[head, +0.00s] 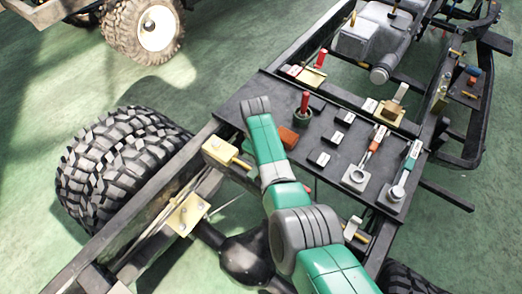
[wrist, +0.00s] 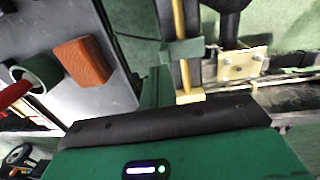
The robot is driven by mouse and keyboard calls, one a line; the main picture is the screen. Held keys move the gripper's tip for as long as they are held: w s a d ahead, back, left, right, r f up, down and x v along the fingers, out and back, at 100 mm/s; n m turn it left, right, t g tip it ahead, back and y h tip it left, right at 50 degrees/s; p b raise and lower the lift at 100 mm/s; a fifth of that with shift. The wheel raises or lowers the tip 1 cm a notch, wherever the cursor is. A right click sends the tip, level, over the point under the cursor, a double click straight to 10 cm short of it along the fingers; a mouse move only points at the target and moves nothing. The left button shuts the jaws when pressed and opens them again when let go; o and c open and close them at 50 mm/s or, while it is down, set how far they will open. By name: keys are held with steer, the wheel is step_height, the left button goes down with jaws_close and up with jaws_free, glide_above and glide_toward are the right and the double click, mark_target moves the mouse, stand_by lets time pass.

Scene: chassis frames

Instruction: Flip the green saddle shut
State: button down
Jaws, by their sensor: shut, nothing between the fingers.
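In the wrist view the green saddle (wrist: 182,51) appears as a green bar across the yellow rod (wrist: 178,18), beside the dark plate's edge. I cannot tell how far it is flipped over. My gripper (wrist: 159,73) shows as green shut fingers rising from the palm, just left of and below the saddle. They hold nothing; whether they touch the saddle is unclear. In the head view my arm covers the gripper and the saddle; the yellow rod (head: 241,162) runs under it.
An orange block (wrist: 83,61) and a green collar (wrist: 40,70) with a red handle lie left of the gripper in the wrist view. The dark plate (head: 330,175) carries several levers and small blocks. A tyre (head: 115,165) stands outside the frame rail.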

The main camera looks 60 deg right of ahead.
step_height(320, 180, up, 12)
steer(key=p, duration=0.3)
steer(key=shift+f, duration=0.25)
steer(key=w+a+r+t+h, duration=0.2)
steer(key=w+a+r+t, duration=0.25)
steer(key=w+r, duration=0.35)
steer(key=w+a+r+t+h, duration=0.2)
steer(key=w+a+r+t, duration=0.3)
steer(key=r, duration=0.6)
steer(key=w+a+r+t, duration=0.1)
steer(key=a+r+t, duration=0.5)
steer(key=a+r, duration=1)
steer(key=s+a+r+t+y+p, duration=0.1)
steer(key=s+a+r+t+y, duration=0.65)
steer(key=s+a+r, duration=1.25)
step_height(320, 180, up, 27)
steer(key=w+d+t+h+p, duration=0.1)
steer(key=t+h+p, duration=0.1)
steer(key=p, duration=2.4)
steer(key=shift+w+d, duration=0.3)
steer(key=shift+w, duration=0.05)
